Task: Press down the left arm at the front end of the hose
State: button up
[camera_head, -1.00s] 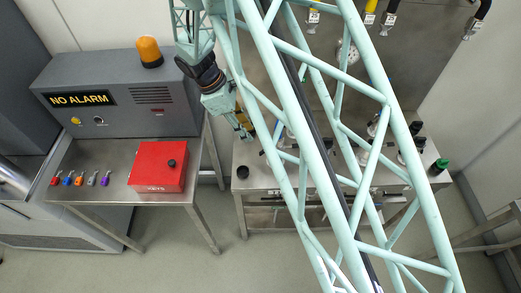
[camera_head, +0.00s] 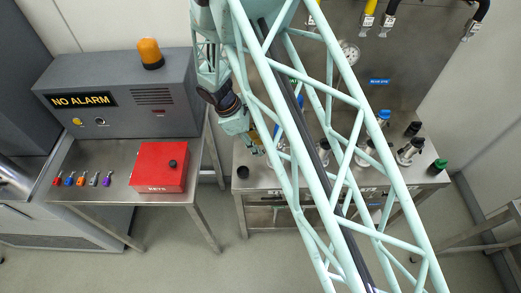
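Several hoses hang at the top of the grey back panel in the head view. A yellow hose (camera_head: 369,12) and a black hose (camera_head: 391,8) hang side by side, and another black hose (camera_head: 482,10) hangs further right. Each has a metal end fitting with a white tag. I cannot tell which hose is meant, and no fitting's left arm can be made out. My gripper (camera_head: 258,149) points down over the left part of the steel bench (camera_head: 241,196), partly behind my arm's lattice. Its fingers are too small and covered to show whether they are open. No contact with a hose is visible.
Metal fittings with blue (camera_head: 383,116), black (camera_head: 412,128) and green (camera_head: 438,165) tops stand on the bench. A red key box (camera_head: 160,167) and grey alarm cabinet (camera_head: 120,122) are further left. A gauge (camera_head: 350,53) is on the panel.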

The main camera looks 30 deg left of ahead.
jog(key=shift+x, duration=1.8)
jog(key=shift+c, duration=0.2)
jog(key=c, duration=0.8)
